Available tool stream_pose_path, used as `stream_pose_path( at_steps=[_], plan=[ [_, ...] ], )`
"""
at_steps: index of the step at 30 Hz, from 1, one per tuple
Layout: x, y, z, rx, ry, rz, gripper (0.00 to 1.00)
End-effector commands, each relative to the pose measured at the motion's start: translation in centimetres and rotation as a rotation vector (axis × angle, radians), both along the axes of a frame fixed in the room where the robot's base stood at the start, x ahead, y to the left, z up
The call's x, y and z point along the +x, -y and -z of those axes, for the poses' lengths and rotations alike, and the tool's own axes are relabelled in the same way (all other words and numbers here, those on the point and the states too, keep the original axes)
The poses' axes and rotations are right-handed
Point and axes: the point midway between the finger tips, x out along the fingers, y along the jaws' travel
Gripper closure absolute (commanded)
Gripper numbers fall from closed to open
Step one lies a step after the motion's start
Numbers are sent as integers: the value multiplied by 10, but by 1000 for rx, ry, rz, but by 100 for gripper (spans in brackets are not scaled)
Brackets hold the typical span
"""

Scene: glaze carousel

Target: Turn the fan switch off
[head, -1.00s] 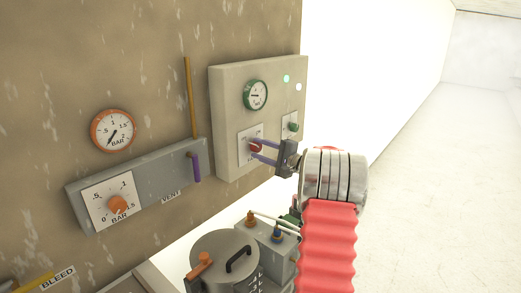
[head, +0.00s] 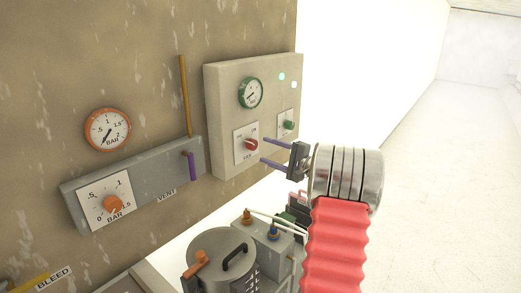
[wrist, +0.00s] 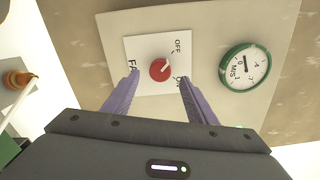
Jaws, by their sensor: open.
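The fan switch is a red knob (head: 250,144) on a white plate on the beige panel. In the wrist view the knob (wrist: 160,69) shows a pale mark that appears to point up and right, towards the word OFF. ON is at the plate's lower right and FAN at its left. My gripper (head: 263,149) is open, its purple fingers just in front of the knob and apart from it in the head view. In the wrist view the fingertips (wrist: 159,75) appear either side of the knob, with nothing held.
A green-rimmed gauge (head: 251,93) sits above the switch, and a green knob (head: 288,125) to its right. A grey panel with an orange knob (head: 113,204) and a purple lever (head: 193,167) is at left. A lidded grey pot (head: 222,254) stands below.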

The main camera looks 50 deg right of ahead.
Motion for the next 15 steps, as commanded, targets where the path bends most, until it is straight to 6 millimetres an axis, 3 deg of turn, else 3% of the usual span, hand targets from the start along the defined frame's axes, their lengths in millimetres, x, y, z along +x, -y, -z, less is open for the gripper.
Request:
stream_pose_path(
  at_steps=[9, 15],
  plan=[
    [-55, 5, 1, 2, -1, 1, 48],
    [-72, 6, 1, 1, -1, 0, 48]
  ],
)
